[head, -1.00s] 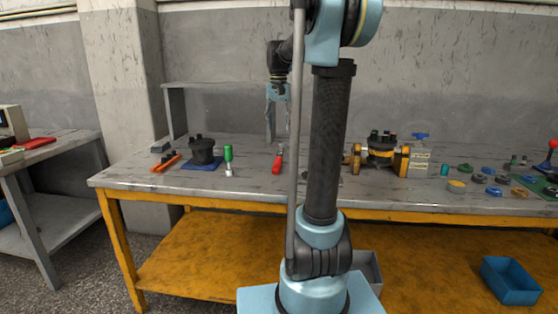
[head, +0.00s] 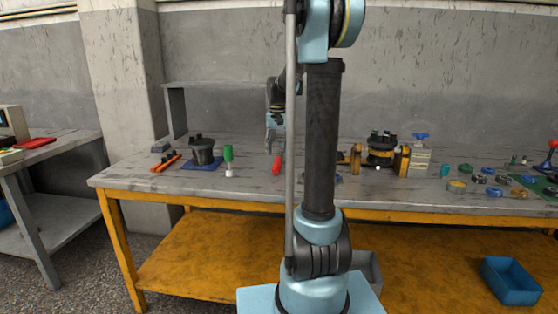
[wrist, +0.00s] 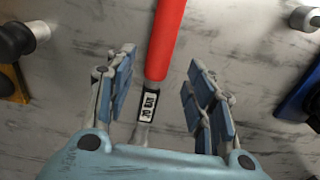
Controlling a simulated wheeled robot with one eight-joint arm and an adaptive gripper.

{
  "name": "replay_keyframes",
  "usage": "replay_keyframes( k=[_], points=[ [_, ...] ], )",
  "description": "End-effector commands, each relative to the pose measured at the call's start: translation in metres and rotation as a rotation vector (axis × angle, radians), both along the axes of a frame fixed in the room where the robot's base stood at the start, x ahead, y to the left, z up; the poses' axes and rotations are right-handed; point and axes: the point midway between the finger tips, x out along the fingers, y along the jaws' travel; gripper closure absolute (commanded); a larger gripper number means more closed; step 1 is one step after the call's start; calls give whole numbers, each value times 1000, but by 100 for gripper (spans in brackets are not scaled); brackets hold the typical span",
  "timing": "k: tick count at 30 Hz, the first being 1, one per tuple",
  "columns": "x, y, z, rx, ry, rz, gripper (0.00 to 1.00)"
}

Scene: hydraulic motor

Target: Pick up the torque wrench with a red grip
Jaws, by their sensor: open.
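The torque wrench's red grip (head: 277,167) lies on the workbench in the head view, just left of my arm's post. In the wrist view the red grip (wrist: 168,38) runs from the top edge to the middle, and its metal shaft with a labelled scale (wrist: 149,104) passes between my fingers. My gripper (wrist: 166,88) is open, with one blue-padded finger on each side of the shaft and a gap on both sides. In the head view my gripper (head: 275,143) hangs over the wrench and partly hides it. The wrench's far end is hidden.
On the bench (head: 130,182), a green-handled tool (head: 228,155) and a dark motor part (head: 203,152) on a blue mat stand to the left. A yellow-bracketed motor assembly (head: 381,152) stands to the right. Several small parts lie further right. Bare bench surrounds the wrench.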

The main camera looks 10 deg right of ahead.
Motion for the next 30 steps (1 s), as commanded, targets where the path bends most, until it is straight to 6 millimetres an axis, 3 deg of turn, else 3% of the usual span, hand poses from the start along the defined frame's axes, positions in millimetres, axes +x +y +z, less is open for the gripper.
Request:
replay_keyframes(
  k=[7,16,26,30],
  points=[
    [0,-1,-14,0,0,0,51],
    [0,-2,-51,0,0,0,51],
    [0,-2,-57,0,0,0,51],
    [0,-2,-57,0,0,0,78]
  ],
)
